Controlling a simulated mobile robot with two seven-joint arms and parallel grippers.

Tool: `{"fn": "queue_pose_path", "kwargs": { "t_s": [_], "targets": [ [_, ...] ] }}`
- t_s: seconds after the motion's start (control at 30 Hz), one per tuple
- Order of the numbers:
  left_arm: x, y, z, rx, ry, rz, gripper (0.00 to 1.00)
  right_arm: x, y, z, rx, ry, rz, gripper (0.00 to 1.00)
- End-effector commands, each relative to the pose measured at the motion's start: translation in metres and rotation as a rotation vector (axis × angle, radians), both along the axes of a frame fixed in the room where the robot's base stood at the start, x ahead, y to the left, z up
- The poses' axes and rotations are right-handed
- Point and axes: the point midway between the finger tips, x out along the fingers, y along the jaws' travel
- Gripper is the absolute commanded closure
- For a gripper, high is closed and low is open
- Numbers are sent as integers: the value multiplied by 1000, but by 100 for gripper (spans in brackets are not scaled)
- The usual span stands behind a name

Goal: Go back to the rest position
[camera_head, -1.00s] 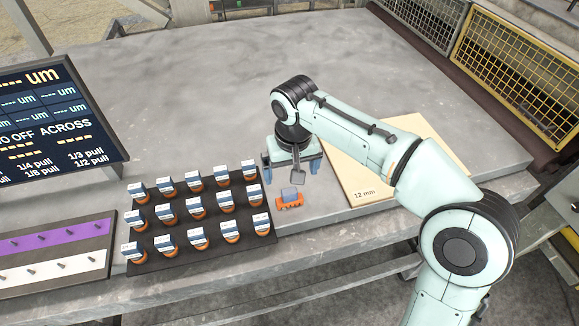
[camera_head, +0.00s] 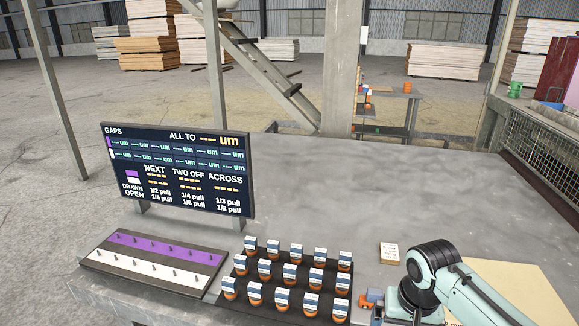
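My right arm comes in from the lower right. My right gripper (camera_head: 400,315) hangs low at the bottom edge of the head view, close to the small orange and blue-grey piece (camera_head: 371,297) on the table. The wrist and the picture edge hide most of its fingers, so I cannot tell whether it is open or shut. My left gripper is not in view.
A dark rack (camera_head: 240,265) of several orange-based labelled pieces stands left of my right gripper. A purple and white pegged board (camera_head: 150,262) and a display screen (camera_head: 178,170) are further left. A pale board (camera_head: 515,288) lies right. The table's far middle (camera_head: 330,190) is clear.

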Motion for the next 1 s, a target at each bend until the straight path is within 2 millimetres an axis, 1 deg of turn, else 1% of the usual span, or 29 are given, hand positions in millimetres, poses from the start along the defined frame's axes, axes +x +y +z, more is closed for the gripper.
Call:
{"fn": "queue_pose_path", "kwargs": {
  "t_s": [0.03, 0.07, 0.1, 0.17, 0.2, 0.27, 0.3, 0.37, 0.4, 0.47, 0.5, 0.53, 0.57, 0.6, 0.63, 0.7, 0.8, 0.9, 1.0],
  "targets": [
    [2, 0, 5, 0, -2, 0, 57, 6, 9, -38, 25, 43, 32, 0],
    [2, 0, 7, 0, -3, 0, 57, 9, 13, -55, 41, 52, 45, 0],
    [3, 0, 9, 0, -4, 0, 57, 12, 19, -78, 64, 62, 63, 0],
    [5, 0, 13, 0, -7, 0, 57, 12, 28, -114, 103, 81, 85, 0],
    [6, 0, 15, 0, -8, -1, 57, 10, 35, -139, 132, 94, 97, 0],
    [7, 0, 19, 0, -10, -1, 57, 3, 45, -179, 177, 113, 108, 0],
    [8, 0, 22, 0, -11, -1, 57, -5, 52, -207, 208, 126, 114, 0],
    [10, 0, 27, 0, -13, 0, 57, -22, 63, -248, 256, 145, 110, 0],
    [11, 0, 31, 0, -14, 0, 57, -36, 69, -274, 287, 157, 102, 0],
    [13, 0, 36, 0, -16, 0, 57, -63, 78, -310, 327, 172, 81, 0],
    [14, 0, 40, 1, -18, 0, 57, -83, 84, -332, 351, 182, 62, 0],
    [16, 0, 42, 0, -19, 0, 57, -99, 87, -346, 364, 188, 45, 0],
    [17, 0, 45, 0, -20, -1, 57, -115, 90, -359, 373, 194, 28, 0],
    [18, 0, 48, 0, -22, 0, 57, -137, 93, -373, 382, 200, 6, 0],
    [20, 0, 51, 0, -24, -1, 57, -152, 95, -381, 384, 205, -12, 0],
    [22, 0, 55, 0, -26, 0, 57, -186, 98, -395, 382, 217, -45, 0],
    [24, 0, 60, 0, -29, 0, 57, -222, 98, -405, 367, 228, -80, 0],
    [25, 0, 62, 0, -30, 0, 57, -242, 98, -408, 353, 233, -97, 0],
    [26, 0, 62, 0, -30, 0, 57, -250, 97, -409, 345, 231, -104, 0]
  ]
}}
